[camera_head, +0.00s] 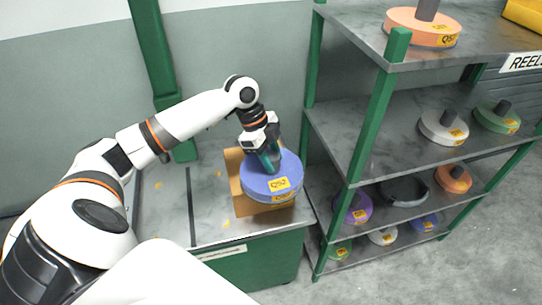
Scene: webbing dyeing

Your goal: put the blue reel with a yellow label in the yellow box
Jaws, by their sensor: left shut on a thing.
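The blue reel with a yellow label (272,187) is in the grip of my left gripper (268,160), which points down at its hub from above. The reel looks roughly level. Below and behind it is a brownish-yellow open box or tray (237,195) on the green bench; the reel covers most of it. I cannot tell whether the reel touches the box or hangs just above it. My right gripper is not in view.
The grey bench top (215,222) is clear left of the box. A green-posted shelf rack (366,135) stands close on the right, holding several reels, including an orange one (423,27). A bright yellow object (525,14) is cut off at top right.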

